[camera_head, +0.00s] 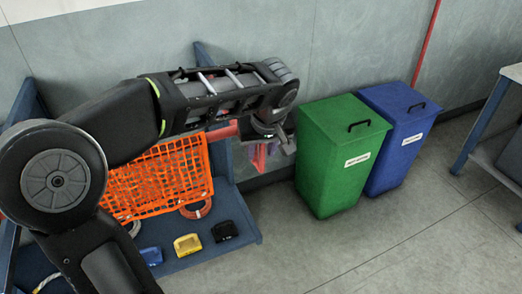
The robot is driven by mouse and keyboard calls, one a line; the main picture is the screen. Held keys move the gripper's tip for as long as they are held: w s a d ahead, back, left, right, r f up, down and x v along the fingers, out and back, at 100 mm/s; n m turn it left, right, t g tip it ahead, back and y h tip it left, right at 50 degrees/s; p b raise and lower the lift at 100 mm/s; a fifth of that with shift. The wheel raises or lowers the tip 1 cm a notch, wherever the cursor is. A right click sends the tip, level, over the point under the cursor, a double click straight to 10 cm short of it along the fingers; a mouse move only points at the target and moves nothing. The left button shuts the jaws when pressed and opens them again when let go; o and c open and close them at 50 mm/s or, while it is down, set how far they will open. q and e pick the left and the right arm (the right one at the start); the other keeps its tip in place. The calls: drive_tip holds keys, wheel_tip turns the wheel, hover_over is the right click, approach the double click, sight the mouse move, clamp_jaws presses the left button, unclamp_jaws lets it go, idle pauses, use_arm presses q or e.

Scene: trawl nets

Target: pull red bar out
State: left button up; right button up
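A red bar (222,132) shows in the head view just above and right of the orange net (160,178), partly hidden under my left arm. My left gripper (272,135) hangs below the wrist at the right end of that arm, just right of the bar's visible part. Its fingers are small and dark, and I cannot tell whether they touch the bar or are open or shut. Some pink and purple pieces (262,156) show just below the gripper. My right gripper is not in view.
A blue rack (243,222) stands around the net, with a blue, a yellow (188,244) and a black item (224,231) on its low shelf. A green bin (340,155) and a blue bin (400,135) stand close on the right. Floor in front is clear.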

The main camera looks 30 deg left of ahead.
use_arm(q)
drive_tip(key=v, duration=0.7)
drive_tip(key=shift+r, duration=0.1)
idle(0.4)
